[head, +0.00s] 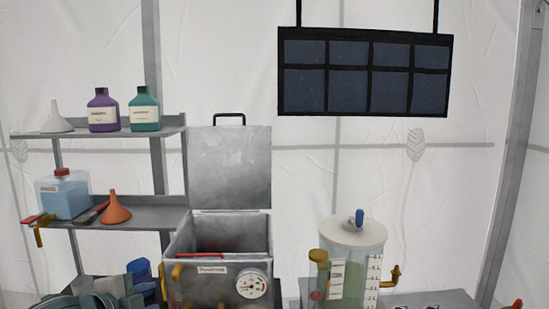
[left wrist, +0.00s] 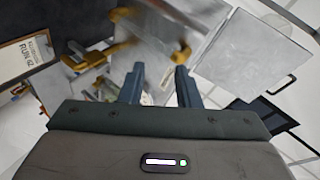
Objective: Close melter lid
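The melter (head: 190,241) is a grey metal box with a label and a round gauge on its front. Its lid (head: 230,168) stands upright at the back, open, with a black handle (head: 229,116) on its top edge. In the left wrist view, the lid (left wrist: 240,55) shows at upper right, tilted, with its handle (left wrist: 280,86) at its right. My left gripper (head: 112,287) is at the lower left of the head view, left of the melter and apart from the lid. In the left wrist view, its two fingers (left wrist: 158,84) are apart with nothing held between them. My right gripper is not visible.
Left of the melter, a shelf (head: 150,214) holds a blue-liquid container (head: 64,194), an orange funnel (head: 116,208) and bottles (head: 103,112). A lidded clear tank (head: 352,262) stands to the right. A dark panel (head: 364,72) hangs at upper right.

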